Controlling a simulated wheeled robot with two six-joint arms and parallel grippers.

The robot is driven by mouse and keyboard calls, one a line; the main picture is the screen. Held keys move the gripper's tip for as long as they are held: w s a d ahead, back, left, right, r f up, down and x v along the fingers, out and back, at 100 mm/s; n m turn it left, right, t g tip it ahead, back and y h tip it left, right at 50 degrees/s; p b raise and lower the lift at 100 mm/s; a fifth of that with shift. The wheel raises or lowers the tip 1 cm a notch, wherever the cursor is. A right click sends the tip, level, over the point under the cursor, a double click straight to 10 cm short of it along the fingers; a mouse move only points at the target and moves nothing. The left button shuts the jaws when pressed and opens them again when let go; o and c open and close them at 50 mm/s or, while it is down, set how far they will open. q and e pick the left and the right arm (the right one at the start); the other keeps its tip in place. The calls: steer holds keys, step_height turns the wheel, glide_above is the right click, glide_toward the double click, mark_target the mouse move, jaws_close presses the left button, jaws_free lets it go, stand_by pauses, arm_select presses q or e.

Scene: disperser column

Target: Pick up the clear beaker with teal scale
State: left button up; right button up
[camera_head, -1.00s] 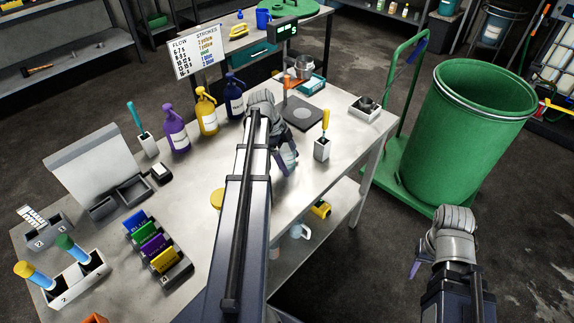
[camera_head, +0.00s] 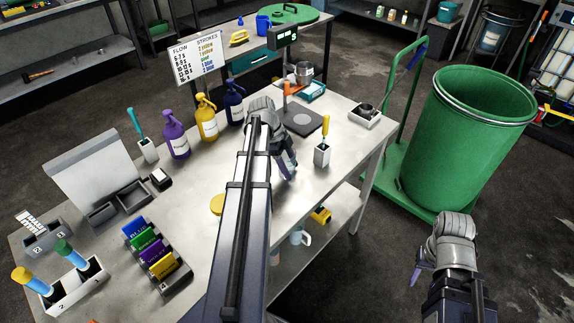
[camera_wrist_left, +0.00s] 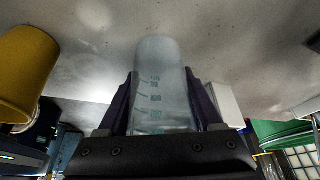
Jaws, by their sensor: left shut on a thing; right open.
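The clear beaker with teal scale marks (camera_wrist_left: 160,88) stands out between the two dark fingers of my left gripper (camera_wrist_left: 160,100) in the left wrist view. The fingers are shut on its sides. In the head view my left gripper (camera_head: 286,168) is over the front part of the steel table, and the beaker is mostly hidden there by the wrist and arm. I cannot tell whether its base touches the table. My right gripper (camera_head: 416,276) is open and empty, off the table's right side above the floor.
A white holder with a yellow-handled tool (camera_head: 322,154) stands just right of my left gripper. Purple, yellow and blue pump bottles (camera_head: 207,124) stand behind left. A yellow cup (camera_wrist_left: 26,75) is near in the wrist view. A green drum (camera_head: 465,135) stands right of the table.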

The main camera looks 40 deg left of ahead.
arm_select(q)
steer(key=shift+c, duration=0.9)
steer(key=shift+r, duration=0.1)
step_height(320, 180, up, 10)
steer(key=p, duration=1)
